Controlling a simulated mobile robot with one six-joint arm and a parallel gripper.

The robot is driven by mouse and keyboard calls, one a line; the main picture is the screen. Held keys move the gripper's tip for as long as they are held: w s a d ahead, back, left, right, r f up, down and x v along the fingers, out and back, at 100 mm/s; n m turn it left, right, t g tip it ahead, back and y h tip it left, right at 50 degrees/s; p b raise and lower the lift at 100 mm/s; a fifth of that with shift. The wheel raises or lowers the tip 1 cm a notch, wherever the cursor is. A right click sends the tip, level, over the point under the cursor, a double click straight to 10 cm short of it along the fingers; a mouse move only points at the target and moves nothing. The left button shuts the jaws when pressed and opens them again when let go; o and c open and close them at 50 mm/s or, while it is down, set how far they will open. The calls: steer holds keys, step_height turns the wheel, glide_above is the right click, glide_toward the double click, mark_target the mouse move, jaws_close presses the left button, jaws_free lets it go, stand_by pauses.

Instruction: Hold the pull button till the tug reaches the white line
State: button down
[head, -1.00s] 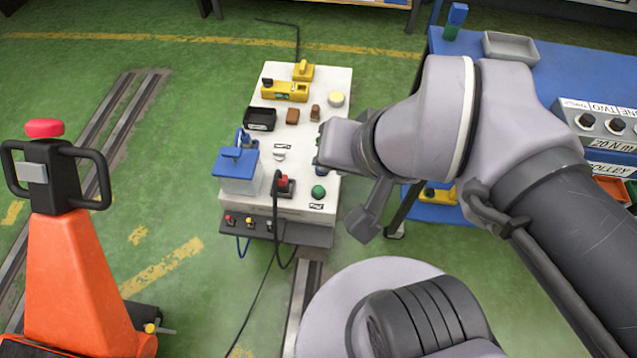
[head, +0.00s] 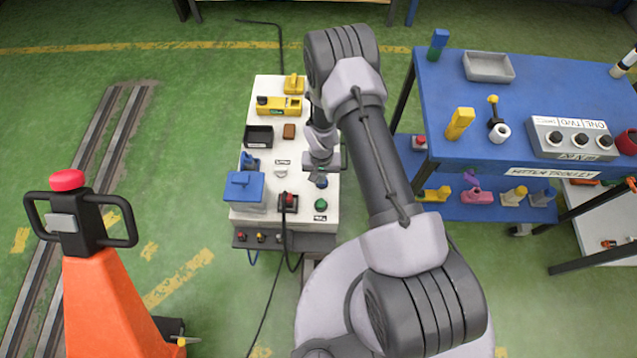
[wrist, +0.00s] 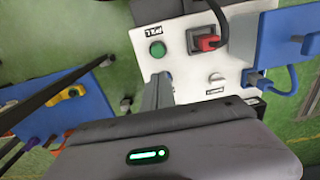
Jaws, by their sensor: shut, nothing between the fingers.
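The green round button (head: 320,204), beside a small label, sits near the front right of the white console top (head: 262,100). The button also shows in the wrist view (wrist: 158,48), where the upside-down label appears to read PULL. My gripper (head: 321,178) is shut and empty over the console's right side, just behind the green button. In the wrist view its fingers (wrist: 160,88) point toward the console, short of the button and apart from it in the picture. A small dark blue spot shows by the fingertips; I cannot tell what it is. I cannot make out the tug or white line.
A blue table (head: 540,95) stands right, an orange pallet truck (head: 95,290) left. Rails (head: 90,190) run along the green floor.

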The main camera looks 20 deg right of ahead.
mark_target(321, 203)
steer(key=shift+s+f, duration=0.5)
steer(key=shift+f, duration=0.35)
step_height(321, 203, down, 14)
steer(key=b, duration=0.5)
